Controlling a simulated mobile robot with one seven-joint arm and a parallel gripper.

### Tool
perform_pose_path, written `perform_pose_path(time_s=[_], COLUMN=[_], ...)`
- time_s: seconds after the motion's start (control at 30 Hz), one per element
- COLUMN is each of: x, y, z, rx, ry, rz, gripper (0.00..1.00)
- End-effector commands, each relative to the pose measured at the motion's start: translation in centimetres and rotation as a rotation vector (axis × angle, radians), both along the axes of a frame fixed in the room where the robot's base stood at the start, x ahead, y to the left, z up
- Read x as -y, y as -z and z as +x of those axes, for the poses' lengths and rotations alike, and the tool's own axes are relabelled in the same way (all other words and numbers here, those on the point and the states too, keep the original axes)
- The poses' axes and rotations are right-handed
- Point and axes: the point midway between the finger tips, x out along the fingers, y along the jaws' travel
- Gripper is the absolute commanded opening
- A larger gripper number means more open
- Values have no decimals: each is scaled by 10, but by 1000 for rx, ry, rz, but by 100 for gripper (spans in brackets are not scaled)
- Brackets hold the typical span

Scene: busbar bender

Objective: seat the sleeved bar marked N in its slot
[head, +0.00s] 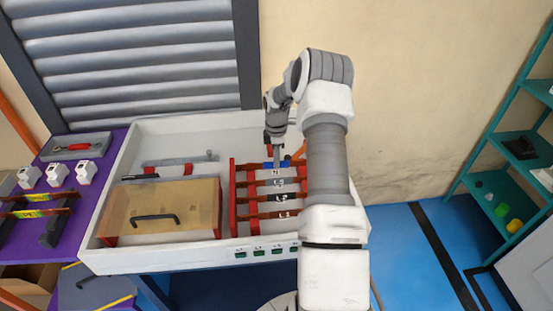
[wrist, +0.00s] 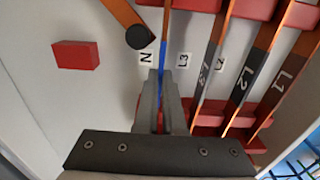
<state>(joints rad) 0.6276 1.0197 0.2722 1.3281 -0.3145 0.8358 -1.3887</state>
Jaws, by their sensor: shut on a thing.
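The blue-sleeved bar (wrist: 163,55) is gripped between the fingers of my gripper (wrist: 161,105), which is shut on it. In the wrist view it is seen nearly edge-on, just right of the N label (wrist: 147,57), with its far end at the red support (wrist: 192,4). In the head view the blue sleeve (head: 284,164) shows either side of my gripper (head: 276,156), at the back of the rack. My fingers hide the near part. I cannot tell whether the bar is down in its slot.
A copper strip (wrist: 120,12) with a black knob (wrist: 139,37) is close on the left.

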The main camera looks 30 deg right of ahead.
Motion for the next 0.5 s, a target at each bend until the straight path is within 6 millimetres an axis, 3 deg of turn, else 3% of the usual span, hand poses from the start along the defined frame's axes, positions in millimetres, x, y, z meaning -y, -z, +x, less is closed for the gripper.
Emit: perform_pose_path(time_s=[0.5], x=[0], y=[13], z=[1], rx=[1], ry=[0], rz=[0], gripper=[0])
